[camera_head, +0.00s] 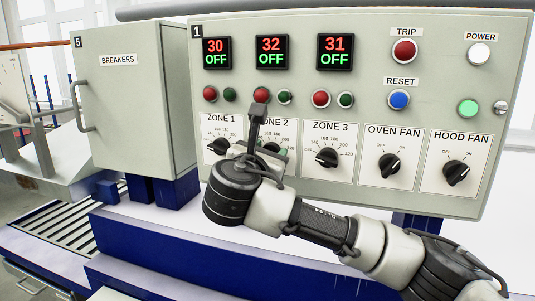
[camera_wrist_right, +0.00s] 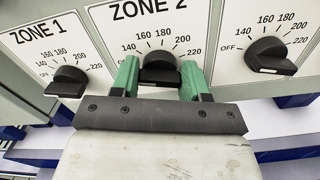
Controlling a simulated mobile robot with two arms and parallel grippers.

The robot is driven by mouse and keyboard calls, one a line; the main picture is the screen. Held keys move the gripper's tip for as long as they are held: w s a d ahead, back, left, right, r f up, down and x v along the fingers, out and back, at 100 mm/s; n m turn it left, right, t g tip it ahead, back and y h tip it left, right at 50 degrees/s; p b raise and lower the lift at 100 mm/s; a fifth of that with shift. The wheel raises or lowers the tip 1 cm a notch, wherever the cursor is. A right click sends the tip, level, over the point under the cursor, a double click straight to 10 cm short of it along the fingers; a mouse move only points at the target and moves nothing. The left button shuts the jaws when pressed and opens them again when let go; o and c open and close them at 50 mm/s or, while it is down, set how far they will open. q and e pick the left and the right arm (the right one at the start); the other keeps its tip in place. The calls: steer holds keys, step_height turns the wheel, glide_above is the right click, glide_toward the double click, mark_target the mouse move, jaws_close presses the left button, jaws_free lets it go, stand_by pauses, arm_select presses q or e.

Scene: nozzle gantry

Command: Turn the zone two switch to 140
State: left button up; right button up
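The zone 2 switch is a black knob (camera_wrist_right: 160,68) on a white dial plate marked 140 to 220. In the head view my right arm covers most of it. My right gripper (camera_wrist_right: 160,74) is at this knob, with one green finger on each side. The fingers stand about the knob's width apart; whether they press on it I cannot tell. The knob's bar lies roughly level in the right wrist view, and its pointer setting is not clear. The zone 2 display (camera_head: 271,53) reads 32 over OFF. My left gripper is not in view.
The zone 1 knob (camera_wrist_right: 67,82) and zone 3 knob (camera_wrist_right: 269,56) flank it closely. Oven fan (camera_head: 388,165) and hood fan (camera_head: 456,173) knobs sit farther right. Red and green lamps are above. A breakers cabinet (camera_head: 133,105) stands left.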

steer(key=shift+c, duration=1.1)
steer(key=m+b, duration=0.1)
steer(key=b, duration=0.1)
steer(key=m+b, duration=0.2)
steer(key=shift+f, duration=0.25)
steer(key=shift+d+r+m+b, duration=0.1)
steer(key=shift+r+m+b, duration=0.1)
steer(key=shift+m+b, duration=1.25)
steer(key=o, duration=0.9)
steer(key=shift+s, duration=0.1)
